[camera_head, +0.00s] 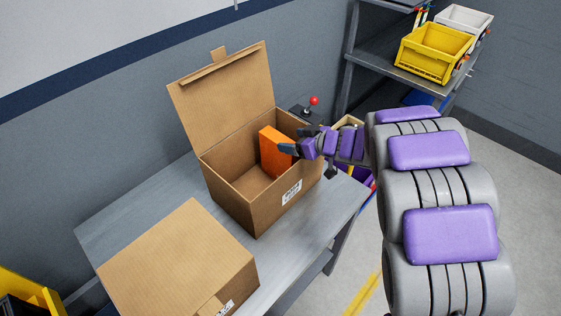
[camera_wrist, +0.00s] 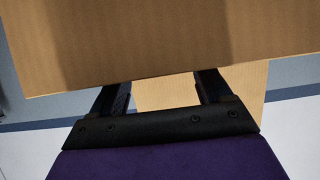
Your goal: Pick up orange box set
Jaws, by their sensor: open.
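An orange box (camera_head: 272,152) stands upright inside an open cardboard box (camera_head: 252,207) on the grey table. My gripper (camera_head: 290,146) reaches in over the right side of the cardboard box, with its fingertips close to the orange box's right edge. I cannot tell whether they touch it. The orange box does not show in the wrist view.
A closed cardboard box (camera_head: 178,262) sits on the grey table (camera_head: 130,205) at the front left. The open box's raised lid (camera_head: 228,98) stands at the back. A red-knobbed joystick (camera_head: 313,101) is behind my gripper. A shelf at the right holds a yellow bin (camera_head: 432,52) and a white bin (camera_head: 465,18).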

